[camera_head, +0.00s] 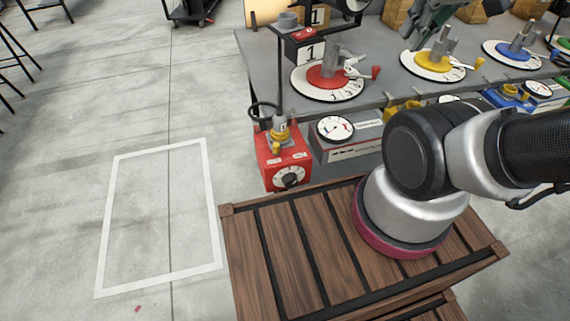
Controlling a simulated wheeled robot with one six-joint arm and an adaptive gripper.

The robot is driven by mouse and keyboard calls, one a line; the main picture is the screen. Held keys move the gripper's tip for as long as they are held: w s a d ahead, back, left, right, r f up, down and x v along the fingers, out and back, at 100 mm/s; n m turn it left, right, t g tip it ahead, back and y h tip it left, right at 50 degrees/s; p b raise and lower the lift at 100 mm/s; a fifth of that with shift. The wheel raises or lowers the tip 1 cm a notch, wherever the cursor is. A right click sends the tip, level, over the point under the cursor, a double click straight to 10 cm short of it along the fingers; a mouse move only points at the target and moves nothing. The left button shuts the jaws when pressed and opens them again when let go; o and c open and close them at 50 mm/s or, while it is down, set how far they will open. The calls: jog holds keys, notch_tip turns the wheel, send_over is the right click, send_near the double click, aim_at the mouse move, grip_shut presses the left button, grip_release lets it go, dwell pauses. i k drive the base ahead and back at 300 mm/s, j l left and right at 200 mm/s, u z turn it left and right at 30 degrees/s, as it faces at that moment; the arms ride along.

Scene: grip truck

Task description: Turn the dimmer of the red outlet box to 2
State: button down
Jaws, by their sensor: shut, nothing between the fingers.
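The red outlet box (268,151) stands at the front left of the grey workbench, just beyond the wooden slatted top. Its dimmer (290,178) is a black dial on the front face with a white knob mark; the numbers are too small to read. A yellow plug (280,134) with a black cable sits on top of the box. My gripper (413,44) shows only in part at the top edge, above the bench near the yellow dial station. It is shut and empty, well to the right of and apart from the red box.
Red (326,77), yellow (436,62) and blue (514,52) dial stations with cranks line the grey bench (375,92). A grey meter box (348,150) stands right beside the red box. My arm covers the right side.

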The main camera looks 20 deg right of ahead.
aim_at(290, 180)
jog(key=l, duration=1.95)
jog(key=l+u, duration=0.15)
jog(key=u, duration=0.3)
jog(key=l+u, duration=0.15)
jog(key=u, duration=0.3)
jog(key=l+u, duration=0.15)
jog(key=u, duration=0.3)
jog(key=k+l+u, duration=0.1)
jog(key=u, duration=0.35)
